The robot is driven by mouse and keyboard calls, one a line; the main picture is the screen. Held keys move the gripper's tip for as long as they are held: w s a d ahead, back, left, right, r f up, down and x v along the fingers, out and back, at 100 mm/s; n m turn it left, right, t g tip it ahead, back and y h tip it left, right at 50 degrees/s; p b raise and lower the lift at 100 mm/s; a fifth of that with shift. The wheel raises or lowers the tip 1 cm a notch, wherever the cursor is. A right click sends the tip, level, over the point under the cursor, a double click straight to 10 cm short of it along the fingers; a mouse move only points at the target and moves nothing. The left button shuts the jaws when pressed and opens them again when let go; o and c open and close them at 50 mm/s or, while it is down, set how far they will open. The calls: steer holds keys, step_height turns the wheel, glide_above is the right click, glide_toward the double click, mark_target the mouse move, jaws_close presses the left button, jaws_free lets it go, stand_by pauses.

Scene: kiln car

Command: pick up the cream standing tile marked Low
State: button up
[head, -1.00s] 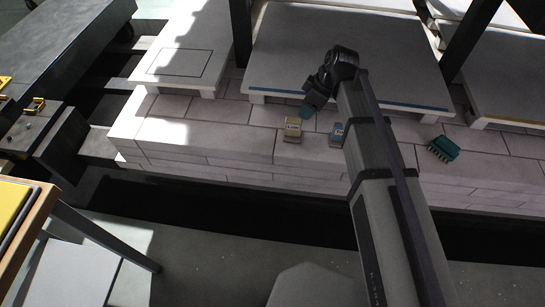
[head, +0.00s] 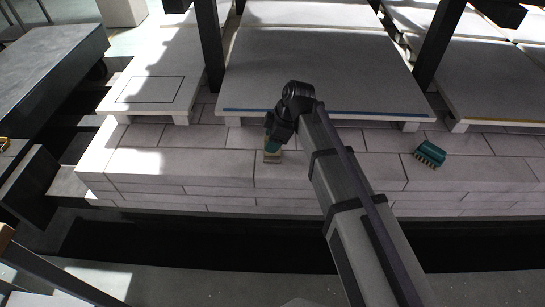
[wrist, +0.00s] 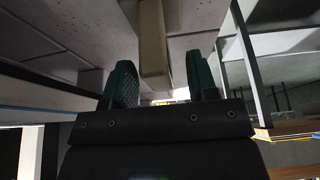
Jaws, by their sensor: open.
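The cream standing tile (head: 271,158) stands on the pale brick deck near its front edge, mostly covered by my gripper (head: 272,146) in the head view. In the wrist view the cream tile (wrist: 153,42) rises between the two green fingers of my gripper (wrist: 161,75), nearer the left finger's side. The gripper is open, with a gap showing between the tile and the right finger. I cannot tell whether the left finger touches it. The marking on the tile cannot be read in either view.
A green brush-like block (head: 430,153) lies on the bricks to the right. Behind is a raised pale slab (head: 320,70) with a blue front edge, between dark posts (head: 208,45). The brick deck (head: 180,165) left of the tile is clear.

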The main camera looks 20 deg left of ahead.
steer(key=shift+b+x, duration=0.4)
steer(key=shift+x, duration=0.7)
steer(key=shift+d+r, duration=0.1)
steer(key=shift+r, duration=0.05)
jaws_close()
